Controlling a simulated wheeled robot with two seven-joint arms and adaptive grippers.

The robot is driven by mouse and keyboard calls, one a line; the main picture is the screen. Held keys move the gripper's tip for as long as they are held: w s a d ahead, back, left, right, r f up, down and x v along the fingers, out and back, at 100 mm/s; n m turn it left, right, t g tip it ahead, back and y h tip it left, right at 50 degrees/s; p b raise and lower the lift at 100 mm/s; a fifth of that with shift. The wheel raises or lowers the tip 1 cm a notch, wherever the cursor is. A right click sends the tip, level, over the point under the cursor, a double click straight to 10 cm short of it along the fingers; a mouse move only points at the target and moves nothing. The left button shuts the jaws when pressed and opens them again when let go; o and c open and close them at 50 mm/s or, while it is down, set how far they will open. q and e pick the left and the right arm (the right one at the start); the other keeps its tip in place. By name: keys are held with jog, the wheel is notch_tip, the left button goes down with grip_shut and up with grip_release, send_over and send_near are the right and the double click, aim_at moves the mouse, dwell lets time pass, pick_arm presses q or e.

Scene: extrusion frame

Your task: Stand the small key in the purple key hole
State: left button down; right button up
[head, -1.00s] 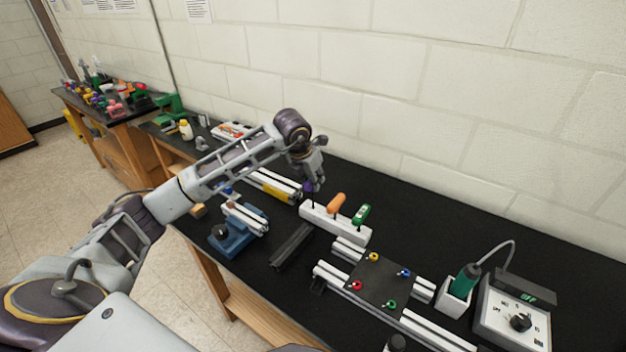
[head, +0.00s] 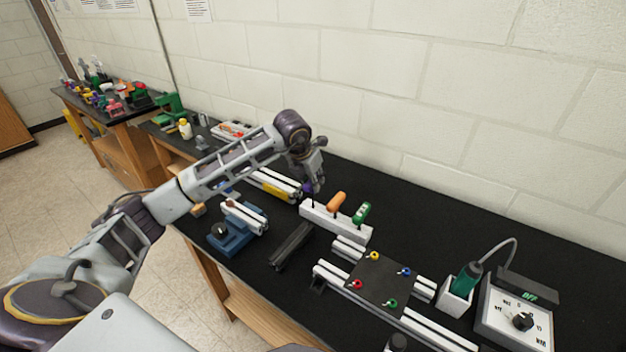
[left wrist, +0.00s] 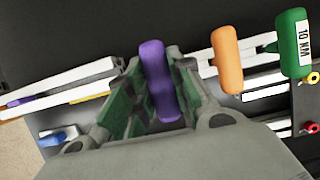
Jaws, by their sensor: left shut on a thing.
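The small key has a purple handle (left wrist: 160,80), seen between the green-padded fingers of my left gripper (left wrist: 150,95) in the left wrist view. My left gripper (head: 311,182) is shut on this handle. In the head view a bit of the purple handle (head: 308,188) shows below the fingers, with a thin dark shaft pointing down. It is over the left end of the white key rack (head: 345,229). The fingers and handle hide the purple key hole, and I cannot tell whether the shaft tip is in it. My right gripper is not in view.
An orange-handled key (head: 336,201) and a green-handled key (head: 361,213) stand in the rack to the right. A blue vise (head: 232,237) and a dark bar (head: 291,246) lie in front. A black plate with coloured rings (head: 378,283) is to the right. Bench behind the rack is clear.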

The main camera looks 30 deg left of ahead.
pick_arm(q)
jog(key=shift+f+b, duration=1.45)
jog(key=shift+f, duration=0.5)
dwell(0.3)
jog(key=c, duration=1.2)
grip_release()
jog(key=shift+o, duration=0.2)
jog(key=shift+r, duration=0.15)
jog(key=v, duration=1.1)
jog(key=shift+s+r, duration=0.15)
jog(key=shift+r, duration=0.2)
jog(key=shift+r, duration=0.2)
